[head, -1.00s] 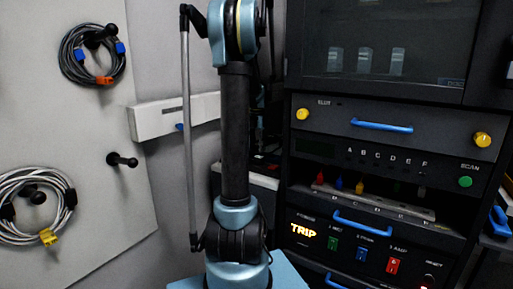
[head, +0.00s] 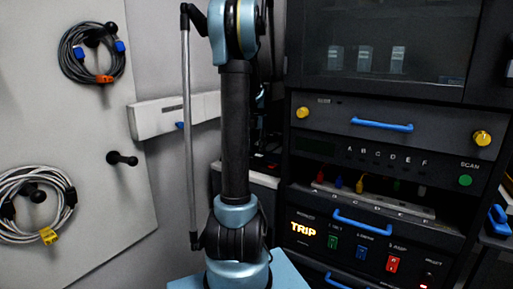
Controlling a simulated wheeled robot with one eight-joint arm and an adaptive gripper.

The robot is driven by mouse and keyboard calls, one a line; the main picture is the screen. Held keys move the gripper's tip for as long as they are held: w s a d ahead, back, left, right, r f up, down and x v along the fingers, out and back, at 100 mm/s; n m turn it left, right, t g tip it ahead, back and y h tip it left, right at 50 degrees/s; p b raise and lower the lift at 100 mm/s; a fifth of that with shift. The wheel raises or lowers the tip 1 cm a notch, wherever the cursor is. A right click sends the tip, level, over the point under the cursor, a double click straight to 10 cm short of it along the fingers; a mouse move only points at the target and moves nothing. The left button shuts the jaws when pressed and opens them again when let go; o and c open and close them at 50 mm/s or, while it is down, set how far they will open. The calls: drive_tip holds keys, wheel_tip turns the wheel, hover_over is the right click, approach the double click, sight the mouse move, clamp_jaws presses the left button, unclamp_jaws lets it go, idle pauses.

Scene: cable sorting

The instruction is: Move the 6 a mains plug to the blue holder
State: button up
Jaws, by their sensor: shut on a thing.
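My arm stands in the middle of the head view, and its far end passes out of sight behind my own links. My gripper cannot be made out, so what it holds does not show. I cannot pick out a 6 A mains plug. No holder can be surely told as the blue one.
A grey cable coil (head: 66,57) and a white cable coil (head: 10,178) hang on the left panel, with an empty black peg (head: 122,159) between. The dark rack (head: 300,75) fills the right, with protruding blue handles (head: 382,125). A lit TRIP display (head: 303,229) shows.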

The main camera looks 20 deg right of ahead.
drive_tip(key=o, duration=1.2)
drive_tip(key=shift+c, duration=0.2)
drive_tip(key=shift+o, duration=0.2)
drive_tip(key=o, duration=0.4)
drive_tip(key=shift+o, duration=0.2)
drive_tip(key=shift+r, duration=3.5)
